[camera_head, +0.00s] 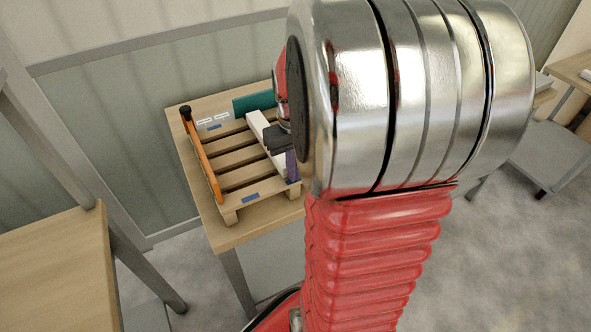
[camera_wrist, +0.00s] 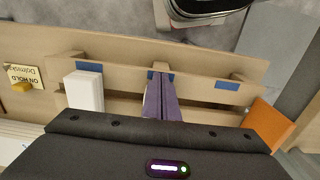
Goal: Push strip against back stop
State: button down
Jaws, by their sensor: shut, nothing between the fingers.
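A white strip (camera_head: 258,124) lies lengthwise across the slats of a wooden pallet (camera_head: 232,176). Its far end is near a teal upright board at the back (camera_head: 253,101), which looks like the back stop; I cannot tell whether they touch. My gripper (camera_head: 292,178) has a dark body and purple fingers pointing down at the pallet's near right part. In the wrist view the fingers (camera_wrist: 160,78) are together and empty. The white strip (camera_wrist: 84,92) is left of them there, with a gap. My gripper hides part of the strip in the head view.
The pallet stands on a wooden table (camera_head: 190,125). An orange bar (camera_head: 204,160) runs along its left side and shows at the right in the wrist view (camera_wrist: 268,122). Blue marks (camera_wrist: 88,67) sit on the pallet edge. An "ON HOLD" sign (camera_wrist: 22,75) is at far left.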

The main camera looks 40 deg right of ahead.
jog(key=shift+w+d, duration=0.25)
jog(key=shift+w, duration=0.5)
jog(key=shift+w+d, duration=0.2)
jog(key=shift+w, duration=0.6)
jog(key=shift+w+d, duration=0.25)
jog(key=shift+w, duration=0.5)
jog(key=shift+r, duration=0.1)
jog(key=shift+s+a, duration=0.15)
jog(key=shift+s, duration=0.25)
jog(key=s, duration=0.1)
jog(key=s+a, duration=0.1)
jog(key=s, duration=0.1)
jog(key=shift+s, duration=0.1)
notch_tip(320, 180, up, 10)
jog(key=shift+s, duration=0.1)
